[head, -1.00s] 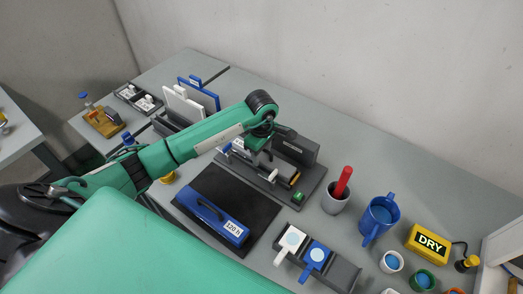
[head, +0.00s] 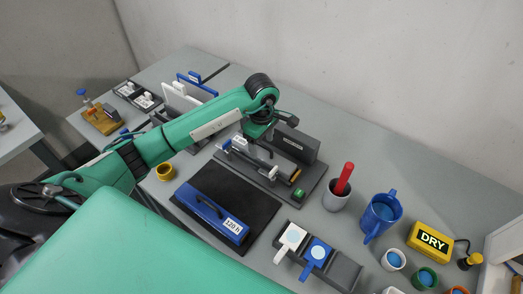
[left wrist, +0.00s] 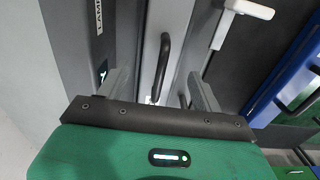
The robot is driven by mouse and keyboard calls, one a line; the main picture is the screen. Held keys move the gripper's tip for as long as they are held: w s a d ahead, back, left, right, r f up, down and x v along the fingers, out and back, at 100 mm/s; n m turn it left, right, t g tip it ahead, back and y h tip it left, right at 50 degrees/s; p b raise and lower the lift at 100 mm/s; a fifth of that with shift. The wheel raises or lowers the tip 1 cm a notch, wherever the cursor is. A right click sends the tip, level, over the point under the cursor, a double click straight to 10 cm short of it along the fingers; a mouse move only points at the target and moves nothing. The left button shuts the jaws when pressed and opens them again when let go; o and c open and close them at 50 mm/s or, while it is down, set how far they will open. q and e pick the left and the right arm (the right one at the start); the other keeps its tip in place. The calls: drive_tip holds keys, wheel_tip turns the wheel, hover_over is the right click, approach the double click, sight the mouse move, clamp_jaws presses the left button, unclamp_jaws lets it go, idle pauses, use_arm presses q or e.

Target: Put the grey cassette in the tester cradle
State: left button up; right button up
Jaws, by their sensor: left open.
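The grey cassette (left wrist: 178,50), light grey with a dark handle (left wrist: 163,60), stands in the tester cradle (head: 312,183), against the dark tester housing (head: 300,144). In the head view it is partly hidden by my arm and the white lever clamp. My left gripper (left wrist: 160,90) is open, its two fingers on either side of the handle line in the left wrist view. It looks to be just above the handle, apart from it. In the head view the left gripper (head: 254,130) is over the cradle. My right gripper is not in view.
A grey cup (head: 336,200), blue mug (head: 381,214) and yellow DRY box (head: 431,238) are at the right.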

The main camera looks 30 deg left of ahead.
use_arm(q)
wheel_tip(320, 180, up, 7)
drive_tip(key=shift+r+b, duration=0.1)
drive_tip(key=shift+b, duration=1.05)
drive_tip(key=shift+r, duration=0.7)
